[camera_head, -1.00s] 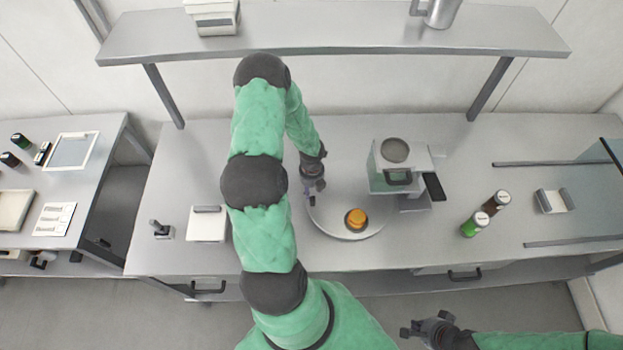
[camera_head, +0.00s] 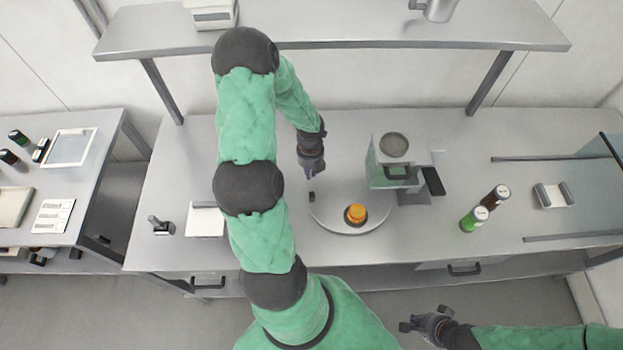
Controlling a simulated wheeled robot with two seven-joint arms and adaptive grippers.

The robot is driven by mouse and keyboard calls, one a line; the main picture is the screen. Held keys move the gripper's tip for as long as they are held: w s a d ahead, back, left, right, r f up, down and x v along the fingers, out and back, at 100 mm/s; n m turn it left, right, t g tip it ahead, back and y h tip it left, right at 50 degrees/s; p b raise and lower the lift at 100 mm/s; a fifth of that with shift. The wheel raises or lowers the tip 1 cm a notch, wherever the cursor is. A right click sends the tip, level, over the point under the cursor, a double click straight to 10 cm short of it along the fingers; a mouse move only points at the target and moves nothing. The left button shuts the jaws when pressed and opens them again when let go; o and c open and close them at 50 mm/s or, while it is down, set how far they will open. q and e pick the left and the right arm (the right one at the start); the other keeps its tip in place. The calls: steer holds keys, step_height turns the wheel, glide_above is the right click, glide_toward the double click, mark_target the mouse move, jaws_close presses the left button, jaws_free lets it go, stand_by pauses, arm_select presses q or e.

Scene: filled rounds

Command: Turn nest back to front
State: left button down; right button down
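A round grey plate (camera_head: 347,229), apparently a turntable, lies on the middle bench. An orange, ridged round piece (camera_head: 356,213) sits in a dark ring near its front edge; I cannot tell for certain which part is the nest. My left gripper (camera_head: 311,188) points down at the plate's left rim, left of the orange piece. A small dark piece shows at its tip; I cannot tell whether this is a fingertip or a peg, nor whether the fingers are closed. My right gripper (camera_head: 408,319) is open and empty, low in front of the bench, away from the plate.
A grey-green machine (camera_head: 385,172) stands at the plate's back right. A white pad (camera_head: 206,221) and a small dark stand (camera_head: 160,226) are at left. A shelf (camera_head: 330,35) spans above.

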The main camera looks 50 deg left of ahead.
arm_select(q)
steer(key=s+f+g+b, duration=0.1)
steer(key=s+f+b, duration=0.1)
steer(key=b, duration=0.4)
steer(key=r+n+h+b, duration=0.1)
steer(key=n+h+b, duration=0.15)
steer(key=b, duration=0.35)
glide_above(313, 206)
steer(key=shift+m+g+h, duration=0.45)
steer(key=shift+g, duration=0.05)
steer(key=x, duration=1)
steer(key=shift+s+d+f, duration=0.1)
steer(key=shift+s+d, duration=0.05)
steer(key=shift+d, duration=0.3)
steer(key=a, duration=0.1)
steer(key=w+a, duration=0.1)
steer(key=shift+w+a+r+p, duration=0.2)
steer(key=shift+a+p, duration=0.05)
steer(key=shift+p, duration=0.1)
steer(key=shift+w+a, duration=0.35)
steer(key=shift+a, duration=0.25)
steer(key=shift+a, duration=0.1)
